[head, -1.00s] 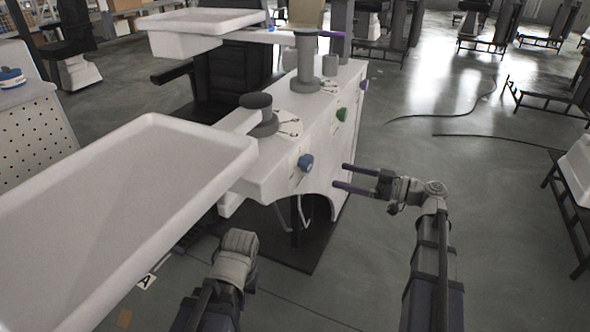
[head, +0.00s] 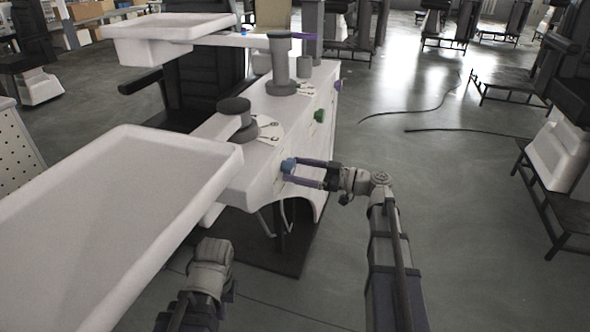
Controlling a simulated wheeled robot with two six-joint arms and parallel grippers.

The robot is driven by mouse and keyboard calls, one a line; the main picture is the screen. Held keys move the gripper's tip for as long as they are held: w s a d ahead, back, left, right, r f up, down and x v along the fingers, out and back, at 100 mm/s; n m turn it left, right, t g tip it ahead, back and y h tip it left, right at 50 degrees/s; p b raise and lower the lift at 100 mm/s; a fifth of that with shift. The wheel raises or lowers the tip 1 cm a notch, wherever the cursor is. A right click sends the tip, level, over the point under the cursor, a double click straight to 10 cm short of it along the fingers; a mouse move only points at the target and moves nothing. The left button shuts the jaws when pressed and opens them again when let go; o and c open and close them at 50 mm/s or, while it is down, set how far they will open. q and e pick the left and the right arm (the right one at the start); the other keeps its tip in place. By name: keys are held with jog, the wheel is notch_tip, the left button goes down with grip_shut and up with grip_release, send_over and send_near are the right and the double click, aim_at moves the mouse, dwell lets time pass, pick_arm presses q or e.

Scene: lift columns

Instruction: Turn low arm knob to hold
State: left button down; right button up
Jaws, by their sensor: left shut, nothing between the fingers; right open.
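The blue knob (head: 288,165) is on the front face of the white cabinet (head: 258,185), low at its near end. It sits below the low arm's dark pivot (head: 234,112), which bears the large white tray (head: 120,215). My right gripper (head: 287,171) is open, its two fingers pointing left at the blue knob, the upper finger at or close to it. I cannot tell whether it touches. My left arm's wrist (head: 212,262) is low in the picture, below the tray; its fingers are hidden.
A green knob (head: 319,116) and a purple knob (head: 338,85) sit farther along the same face. A second white tray (head: 170,30) is higher at the back. The large tray fills the left side. Open floor (head: 440,200) lies to the right.

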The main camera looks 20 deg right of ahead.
jog(key=shift+w+a, duration=0.3)
jog(key=shift+a, duration=0.1)
jog(key=c, duration=1.3)
